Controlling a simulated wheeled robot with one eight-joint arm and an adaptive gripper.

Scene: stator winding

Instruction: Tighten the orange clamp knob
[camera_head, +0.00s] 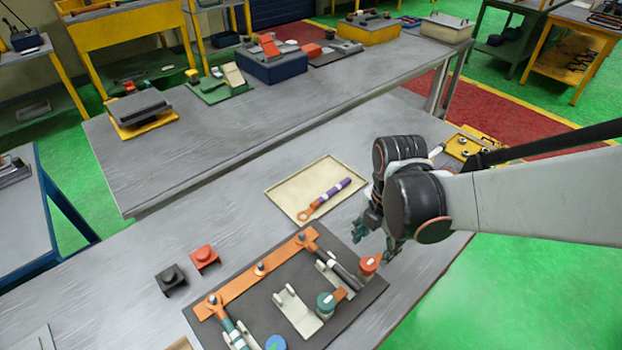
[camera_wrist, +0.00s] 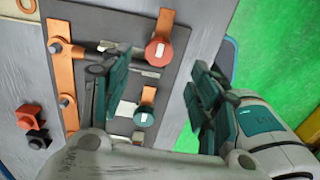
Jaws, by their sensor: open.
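The orange clamp knob (camera_head: 368,264), round with a white stripe and a short orange arm, stands at the right edge of a dark board (camera_head: 262,308). In the wrist view the orange clamp knob (camera_wrist: 159,53) lies ahead of my jaws, nearly between the fingertip lines. My gripper (camera_head: 377,240) is above and just behind the knob in the head view, apart from it as far as I can tell. In the wrist view my gripper (camera_wrist: 158,72) has its two teal fingers wide apart, with nothing held. The left finger hides part of the board and the dark rod.
A teal knob (camera_head: 326,302) with an orange arm is close by on the board. A dark rod (camera_head: 343,270), white brackets (camera_head: 296,312) and an orange bar (camera_head: 258,271) are also there. A tray (camera_head: 290,190) with a purple-handled wrench lies behind. Red and black blocks (camera_head: 204,256) sit left.

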